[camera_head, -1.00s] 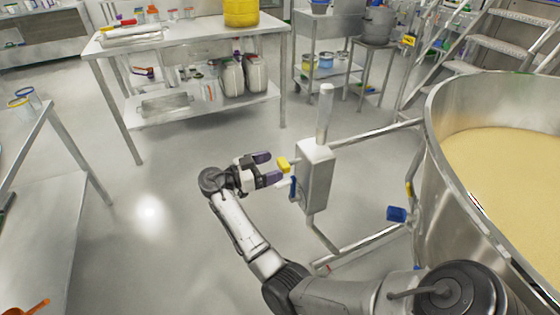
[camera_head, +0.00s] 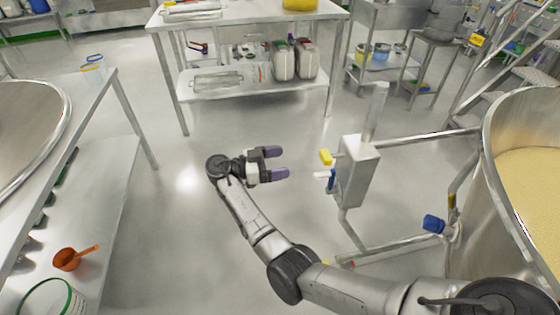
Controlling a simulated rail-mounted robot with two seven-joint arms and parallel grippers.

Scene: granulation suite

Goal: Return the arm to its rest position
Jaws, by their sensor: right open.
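My right arm reaches in from the lower right. Its gripper (camera_head: 275,162) has two purple-tipped fingers, spread apart with nothing between them. It hangs over the open floor, left of a grey control box (camera_head: 357,172) on a post. A yellow part (camera_head: 326,156) and a blue part (camera_head: 332,180) stick out of the box's left side, apart from the fingers. My left gripper is not in view.
A large steel vat (camera_head: 492,190) of pale powder stands at the right, with pipes running to the box post. A steel table (camera_head: 250,17) is at the back. A shelf with an orange scoop (camera_head: 68,259) is at the left. The middle floor is clear.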

